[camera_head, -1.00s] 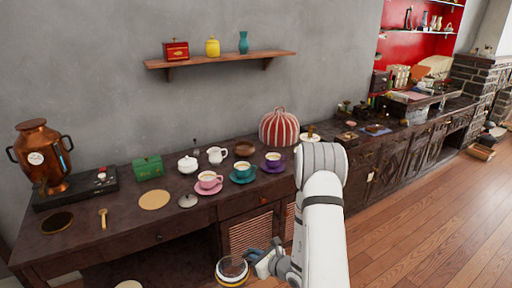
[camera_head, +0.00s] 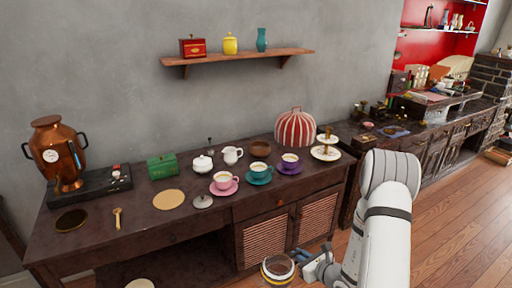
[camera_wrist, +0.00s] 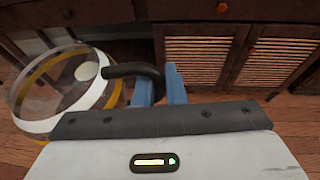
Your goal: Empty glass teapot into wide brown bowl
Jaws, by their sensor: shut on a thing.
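The glass teapot (camera_head: 278,271) hangs low in front of the counter, at the bottom of the head view. It is clear with a yellow band and a white rim. In the wrist view it is at the left (camera_wrist: 42,100), its dark handle reaching between my fingers. My gripper (camera_head: 305,260) is shut on this handle; its blue fingers (camera_wrist: 160,88) also show in the wrist view. Whether the teapot holds liquid is unclear. A brown bowl (camera_head: 260,148) stands on the counter behind the cups, well away from the teapot.
On the dark counter (camera_head: 140,225), teal (camera_head: 258,176), pink (camera_head: 224,185) and purple (camera_head: 290,165) cups stand in front of the bowl. A white creamer (camera_head: 232,155), sugar pot (camera_head: 202,163) and striped cosy (camera_head: 296,127) are near it. The left front of the counter is mostly clear.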

